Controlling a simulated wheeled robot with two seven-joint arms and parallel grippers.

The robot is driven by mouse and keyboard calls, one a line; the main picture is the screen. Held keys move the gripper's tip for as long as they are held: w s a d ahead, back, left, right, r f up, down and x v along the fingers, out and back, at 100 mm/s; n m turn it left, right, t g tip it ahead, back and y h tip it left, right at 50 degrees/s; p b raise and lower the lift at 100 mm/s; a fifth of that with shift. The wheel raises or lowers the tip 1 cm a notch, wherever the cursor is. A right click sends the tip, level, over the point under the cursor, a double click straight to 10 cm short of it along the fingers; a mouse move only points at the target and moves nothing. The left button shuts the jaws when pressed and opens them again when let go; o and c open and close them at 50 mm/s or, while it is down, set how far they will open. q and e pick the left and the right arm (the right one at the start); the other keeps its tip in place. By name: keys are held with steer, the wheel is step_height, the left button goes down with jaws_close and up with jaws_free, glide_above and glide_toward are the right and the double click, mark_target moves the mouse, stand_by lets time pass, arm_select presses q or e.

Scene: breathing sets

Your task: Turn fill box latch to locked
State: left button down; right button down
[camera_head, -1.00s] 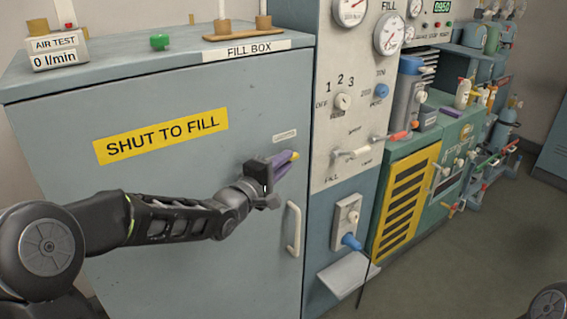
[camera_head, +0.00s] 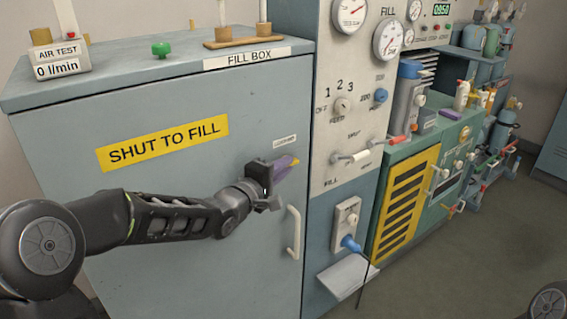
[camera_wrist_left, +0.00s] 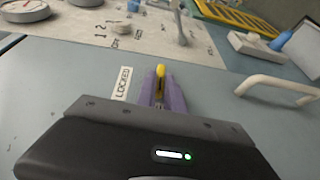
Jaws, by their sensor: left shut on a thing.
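The fill box (camera_head: 200,210) is a large grey-blue cabinet with a shut front. Its latch (camera_head: 295,161) shows as a small yellow end near the upper right of that front, and as a yellow bar in the left wrist view (camera_wrist_left: 160,71). My left gripper (camera_head: 283,166) is shut on the latch, its purple fingers (camera_wrist_left: 160,88) on either side of the yellow bar. The fingers hide most of the latch. A white LOCKED label (camera_wrist_left: 123,83) sits just left of the fingers in the left wrist view. My right gripper is out of view.
A pale door handle (camera_head: 293,232) stands out below and right of the latch. A control panel (camera_head: 345,125) with gauges and knobs adjoins on the right. A shelf (camera_head: 343,275) juts out low beside the box. Open floor (camera_head: 480,260) lies at the right.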

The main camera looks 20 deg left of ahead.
arm_select(q)
steer(key=shift+w+d+r+m+g+y+p, duration=0.1)
steer(key=shift+r+m+g+y+p, duration=0.35)
steer(key=shift+g+p, duration=1.15)
steer(key=shift+w+d+r+m+g+y+p, duration=0.1)
steer(key=shift+m+g+y+p, duration=0.4)
steer(key=shift+p, duration=2)
steer(key=shift+w+r+m+g+y+p, duration=0.15)
steer(key=shift+g+y+p, duration=0.6)
steer(key=shift+g+p, duration=0.95)
steer(key=shift+s+t+p, duration=0.1)
steer(key=shift+t+p, duration=0.2)
steer(key=shift+t, duration=0.1)
steer(key=c, duration=1.5)
jaws_free()
steer(key=shift+o, duration=0.2)
steer(key=v, duration=0.7)
steer(key=shift+s+r, duration=0.25)
steer(key=shift+s, duration=0.05)
